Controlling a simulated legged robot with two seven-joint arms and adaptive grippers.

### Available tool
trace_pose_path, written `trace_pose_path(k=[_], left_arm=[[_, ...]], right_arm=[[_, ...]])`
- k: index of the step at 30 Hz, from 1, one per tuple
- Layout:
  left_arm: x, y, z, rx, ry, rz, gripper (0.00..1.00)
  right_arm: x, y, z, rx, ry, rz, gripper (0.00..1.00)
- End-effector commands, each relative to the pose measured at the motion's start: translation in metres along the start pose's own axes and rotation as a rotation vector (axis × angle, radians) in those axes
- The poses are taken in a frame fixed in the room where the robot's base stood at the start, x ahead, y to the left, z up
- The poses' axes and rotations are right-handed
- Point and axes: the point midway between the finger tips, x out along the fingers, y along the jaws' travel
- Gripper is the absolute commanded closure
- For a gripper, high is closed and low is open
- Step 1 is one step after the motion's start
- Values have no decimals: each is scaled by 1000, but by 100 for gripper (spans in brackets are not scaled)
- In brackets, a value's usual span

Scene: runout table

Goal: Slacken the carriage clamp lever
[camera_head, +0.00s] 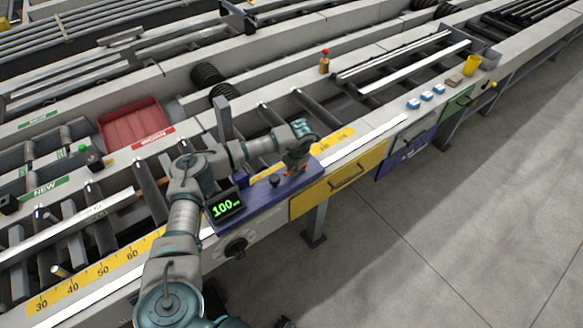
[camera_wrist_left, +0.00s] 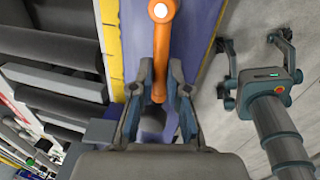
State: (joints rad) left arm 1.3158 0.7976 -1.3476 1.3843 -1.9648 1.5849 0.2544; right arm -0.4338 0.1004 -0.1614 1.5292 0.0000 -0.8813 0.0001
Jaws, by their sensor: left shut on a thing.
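The orange clamp lever (camera_wrist_left: 161,52), with a white round end, lies between the fingers of my left gripper (camera_wrist_left: 160,98) in the left wrist view. My left gripper is shut on it. In the head view my left gripper (camera_head: 296,163) is over the right part of the blue carriage (camera_head: 258,197), and a little of the orange lever (camera_head: 290,174) shows beneath it. My right gripper (camera_wrist_left: 250,45) shows at the right of the left wrist view, open and empty above the grey floor.
The carriage bears a green display (camera_head: 226,207) reading 100 and a black knob (camera_head: 275,181). A round handwheel (camera_head: 235,247) is below it. A yellow scale (camera_head: 88,279) runs along the table edge. A red tray (camera_head: 133,119) lies behind. The floor at right is clear.

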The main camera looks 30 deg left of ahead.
Motion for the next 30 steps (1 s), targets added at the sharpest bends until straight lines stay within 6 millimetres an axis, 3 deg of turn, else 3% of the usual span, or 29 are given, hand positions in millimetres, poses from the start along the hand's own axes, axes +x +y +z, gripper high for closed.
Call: trace_pose_path(k=[15, 30], left_arm=[[-4, -27, 6, -446, 100, 1, 100], [-6, -47, 26, -907, 189, 3, 100]], right_arm=[[34, -2, 53, -8, -31, -2, 60], [47, -3, 87, -13, -45, -3, 60]])
